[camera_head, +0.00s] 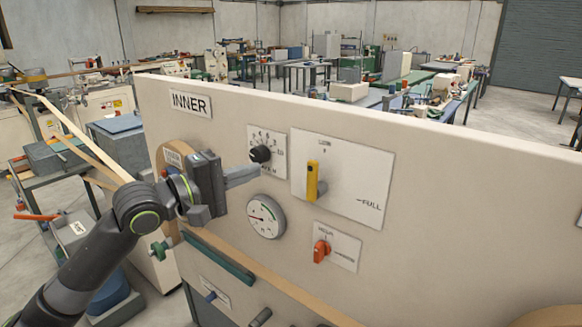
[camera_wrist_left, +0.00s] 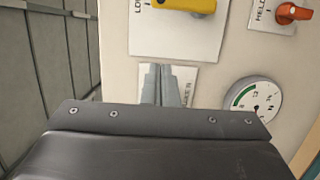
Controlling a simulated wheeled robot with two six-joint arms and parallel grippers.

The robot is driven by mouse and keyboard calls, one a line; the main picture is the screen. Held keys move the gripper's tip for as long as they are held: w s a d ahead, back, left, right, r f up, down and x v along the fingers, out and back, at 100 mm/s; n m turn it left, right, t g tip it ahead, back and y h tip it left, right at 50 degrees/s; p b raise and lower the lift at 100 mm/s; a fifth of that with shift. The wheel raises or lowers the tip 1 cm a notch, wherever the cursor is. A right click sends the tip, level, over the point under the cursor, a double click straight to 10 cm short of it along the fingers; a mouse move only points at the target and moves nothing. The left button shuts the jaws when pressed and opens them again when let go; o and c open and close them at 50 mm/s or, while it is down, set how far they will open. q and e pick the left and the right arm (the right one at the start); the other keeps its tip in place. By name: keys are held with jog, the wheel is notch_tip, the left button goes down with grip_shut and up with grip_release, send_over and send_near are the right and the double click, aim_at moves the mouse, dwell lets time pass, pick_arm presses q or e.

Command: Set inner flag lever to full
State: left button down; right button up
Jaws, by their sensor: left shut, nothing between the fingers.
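The panel is marked INNER. The yellow flag lever (camera_head: 312,181) stands upright on a white plate (camera_head: 345,200), in line with the LOW mark above it; the FULL mark is at the plate's lower right. In the left wrist view the lever (camera_wrist_left: 186,5) is cut off at the top edge. My left gripper (camera_head: 254,172) is shut and empty, left of the lever and just below the black dial knob (camera_head: 260,154). Its closed fingers also show in the left wrist view (camera_wrist_left: 162,85), apart from the lever. My right gripper is not in view.
A round gauge (camera_head: 265,216) sits below my left fingers. An orange knob (camera_head: 321,250) on a small plate is below the lever. A green bar (camera_head: 217,257) lies low on the panel. The panel face right of the white plate is clear.

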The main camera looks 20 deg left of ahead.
aim_at(312, 182)
pick_arm(q)
jog(key=w+d+p, duration=0.3)
jog(key=d, duration=0.4)
jog(key=shift+w+d, duration=0.2)
jog(key=shift+w, duration=0.2)
jog(key=shift+w, duration=0.1)
dwell(0.3)
